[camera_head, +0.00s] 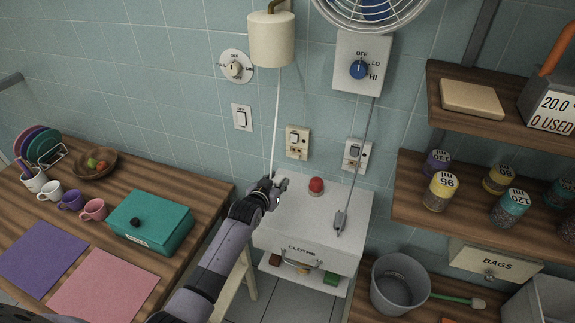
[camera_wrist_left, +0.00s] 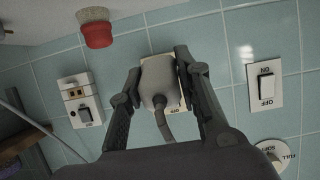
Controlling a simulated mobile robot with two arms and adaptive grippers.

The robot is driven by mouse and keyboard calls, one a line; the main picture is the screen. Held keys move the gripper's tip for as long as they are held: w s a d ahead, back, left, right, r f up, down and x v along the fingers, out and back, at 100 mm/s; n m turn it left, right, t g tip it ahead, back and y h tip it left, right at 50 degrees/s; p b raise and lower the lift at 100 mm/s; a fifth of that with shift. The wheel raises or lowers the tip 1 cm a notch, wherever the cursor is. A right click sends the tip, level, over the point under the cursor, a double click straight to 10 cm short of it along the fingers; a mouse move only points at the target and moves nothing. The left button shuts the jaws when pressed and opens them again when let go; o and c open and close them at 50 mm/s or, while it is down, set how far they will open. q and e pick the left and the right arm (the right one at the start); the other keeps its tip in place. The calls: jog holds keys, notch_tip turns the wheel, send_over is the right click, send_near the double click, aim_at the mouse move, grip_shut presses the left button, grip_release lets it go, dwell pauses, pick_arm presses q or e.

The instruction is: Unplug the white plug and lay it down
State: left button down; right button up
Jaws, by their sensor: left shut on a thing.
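In the left wrist view the white plug (camera_wrist_left: 158,78) sits between the two fingers of my left gripper (camera_wrist_left: 158,62), which is shut on it. Its cord runs back toward the wrist. Behind it, partly hidden, is a beige wall socket (camera_wrist_left: 181,105). In the head view my left gripper (camera_head: 277,185) is above the left part of the white cabinet top (camera_head: 300,215). The lamp cord (camera_head: 276,125) hangs down to it. The beige socket (camera_head: 298,142) is on the wall above, with no plug in it and apart from the gripper. My right gripper is not in view.
A second socket (camera_head: 356,154) is on the wall. The front middle of the top is clear.

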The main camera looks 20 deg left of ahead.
pick_arm(q)
jog(key=shift+g, duration=0.7)
jog(key=shift+w, duration=0.2)
jog(key=shift+f, duration=0.1)
jog(key=shift+f+b, duration=2.3)
jog(key=shift+f, duration=0.75)
jog(key=shift+f+b, duration=1.05)
jog(key=shift+f, duration=0.35)
jog(key=c, duration=1.1)
grip_release()
jog(key=shift+s, duration=0.15)
